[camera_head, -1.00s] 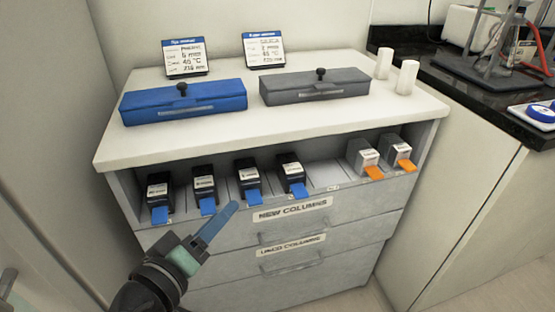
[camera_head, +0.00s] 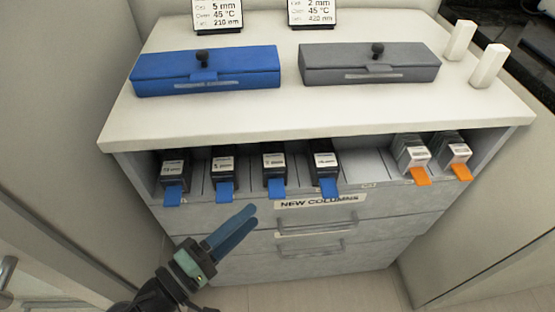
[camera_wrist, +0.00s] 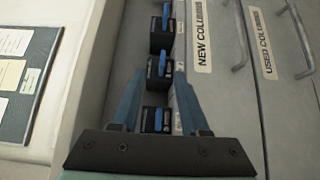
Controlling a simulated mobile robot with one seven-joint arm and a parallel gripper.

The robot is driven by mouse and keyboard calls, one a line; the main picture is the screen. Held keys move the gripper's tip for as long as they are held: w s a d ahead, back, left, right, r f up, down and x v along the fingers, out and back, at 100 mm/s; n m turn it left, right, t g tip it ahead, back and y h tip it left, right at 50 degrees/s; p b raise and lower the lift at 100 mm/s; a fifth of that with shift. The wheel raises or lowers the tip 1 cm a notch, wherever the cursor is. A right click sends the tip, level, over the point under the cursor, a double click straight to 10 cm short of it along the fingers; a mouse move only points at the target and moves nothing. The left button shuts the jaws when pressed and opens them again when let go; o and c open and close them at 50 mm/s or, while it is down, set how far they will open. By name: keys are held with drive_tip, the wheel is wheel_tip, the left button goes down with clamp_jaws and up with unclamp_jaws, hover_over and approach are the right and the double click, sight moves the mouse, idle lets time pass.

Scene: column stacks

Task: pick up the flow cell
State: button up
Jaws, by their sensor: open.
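Several dark boxes with white labels and blue tabs stand in the open shelf slots, at the far left (camera_head: 174,168), second (camera_head: 222,164), third (camera_head: 274,161) and fourth (camera_head: 325,159). Two pale boxes with orange tabs, one (camera_head: 412,153) beside another (camera_head: 455,152), stand at the shelf's right. Nothing legible names any of them a flow cell, so I cannot tell which it is. My gripper (camera_head: 252,213) is open and empty, in front of the drawers and below the shelf. In the wrist view, dark boxes (camera_wrist: 158,76) show between and beyond its blue fingers (camera_wrist: 159,85).
A blue lidded case (camera_head: 230,73) and a grey one (camera_head: 400,68) lie on the white cabinet top (camera_head: 240,122). Two sign cards and two white blocks (camera_head: 488,66) stand there too. The "NEW COLUMNS" drawer (camera_head: 385,210) lies below the shelf. One shelf slot between dark and pale boxes is empty.

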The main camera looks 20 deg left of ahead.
sight(272, 199)
drive_tip(key=b+x, duration=0.1)
drive_tip(key=x, duration=0.7)
drive_tip(key=shift+f+b, duration=0.2)
drive_tip(key=shift+b, duration=0.1)
clamp_jaws()
idle(1.1)
